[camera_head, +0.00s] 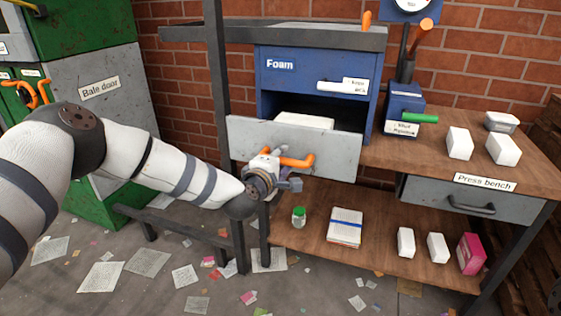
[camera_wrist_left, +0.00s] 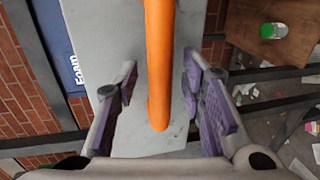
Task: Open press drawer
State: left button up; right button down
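The grey front panel (camera_head: 340,150) of the blue press labelled Foam (camera_head: 300,85) carries an orange handle (camera_head: 297,161). The panel stands out in front of the blue housing, and a white block (camera_head: 304,121) shows behind its top edge. My left gripper (camera_head: 275,161) is at the left end of the handle. In the left wrist view the handle (camera_wrist_left: 159,60) runs between my two spread finger pads, with a visible gap on each side. The press bench (camera_head: 484,183) has a separate grey drawer (camera_head: 450,197) with a dark handle, and it looks closed. My right gripper is not in view.
White blocks (camera_head: 459,143) stand on the bench top. The lower shelf (camera_head: 325,254) holds a green-lidded jar (camera_head: 299,217), a paper stack (camera_head: 345,228), white boxes and a pink box (camera_head: 471,254). A dark post (camera_head: 217,70) stands left of the press. Papers litter the floor.

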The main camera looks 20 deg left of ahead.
pick_arm(q)
jog(key=v, duration=1.2)
jog(key=s+d+f+m+g+h+p, duration=0.1)
jog(key=s+d+f+m+g, duration=0.3)
jog(key=s+f, duration=0.7)
jog(key=s+d+f+m+g+h+p, duration=0.1)
jog(key=s+d+f+m+g, duration=0.1)
jog(key=s+f+m+g, duration=0.65)
jog(key=s+a+f+m+g+y, duration=0.1)
jog(key=s+a, duration=0.3)
jog(key=s, duration=1.1)
jog(key=s+a+f+m+g+y, duration=0.1)
jog(key=s+a+f+m+g, duration=0.2)
jog(key=s, duration=1.1)
jog(key=shift+s+a+m+g+y+p, duration=0.3)
jog(key=shift+s+a+m+g+p, duration=0.1)
jog(key=shift+a+g, duration=0.3)
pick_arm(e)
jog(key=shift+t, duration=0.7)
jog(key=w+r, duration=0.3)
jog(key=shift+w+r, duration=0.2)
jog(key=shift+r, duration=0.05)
